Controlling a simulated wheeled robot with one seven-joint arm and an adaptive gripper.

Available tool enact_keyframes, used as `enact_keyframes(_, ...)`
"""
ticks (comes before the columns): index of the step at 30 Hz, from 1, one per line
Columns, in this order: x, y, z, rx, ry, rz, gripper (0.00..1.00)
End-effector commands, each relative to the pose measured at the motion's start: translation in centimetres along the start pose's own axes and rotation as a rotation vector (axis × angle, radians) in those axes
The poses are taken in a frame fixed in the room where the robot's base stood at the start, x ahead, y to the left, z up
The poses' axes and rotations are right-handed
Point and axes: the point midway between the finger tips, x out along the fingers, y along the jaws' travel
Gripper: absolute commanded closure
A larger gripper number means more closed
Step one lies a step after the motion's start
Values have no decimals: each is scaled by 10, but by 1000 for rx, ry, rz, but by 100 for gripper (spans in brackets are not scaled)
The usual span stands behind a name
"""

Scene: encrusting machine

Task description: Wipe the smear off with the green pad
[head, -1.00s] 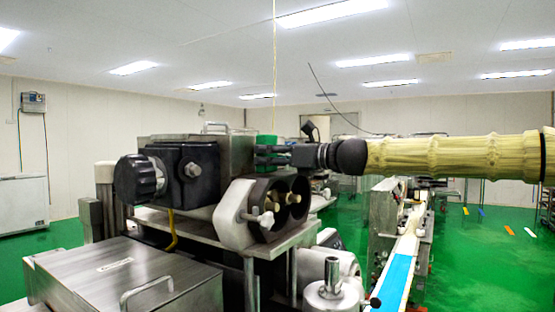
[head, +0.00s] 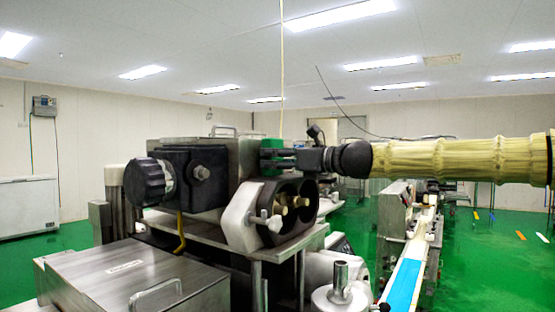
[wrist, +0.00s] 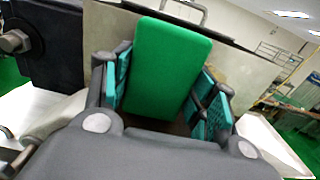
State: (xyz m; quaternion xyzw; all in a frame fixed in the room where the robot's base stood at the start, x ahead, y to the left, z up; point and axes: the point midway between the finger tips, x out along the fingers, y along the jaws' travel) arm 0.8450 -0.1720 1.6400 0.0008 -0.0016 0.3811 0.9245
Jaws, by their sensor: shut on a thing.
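The green pad (wrist: 172,65) is a thick block with rounded corners. My gripper (wrist: 165,90) is shut on it, with a teal-lined finger on each side in the wrist view. In the head view the pad (head: 271,144) shows in part at the tip of my gripper (head: 275,158), beside the steel housing of the encrusting machine (head: 238,165). In the wrist view a flat metal face of the machine (wrist: 240,75) lies behind the pad. I cannot tell whether the pad touches it. I see no smear in either view.
A black knob (head: 148,182) and a double-barrel part (head: 287,207) stick out from the machine's front. A steel box with a handle (head: 125,278) stands lower left. A conveyor with a blue belt (head: 403,285) runs at the right. Green floor (head: 490,260) is open at the far right.

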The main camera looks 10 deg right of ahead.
Motion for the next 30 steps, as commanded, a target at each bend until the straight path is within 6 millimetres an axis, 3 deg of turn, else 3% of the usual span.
enact_keyframes(30,15,0,0,-1,0,0,62)
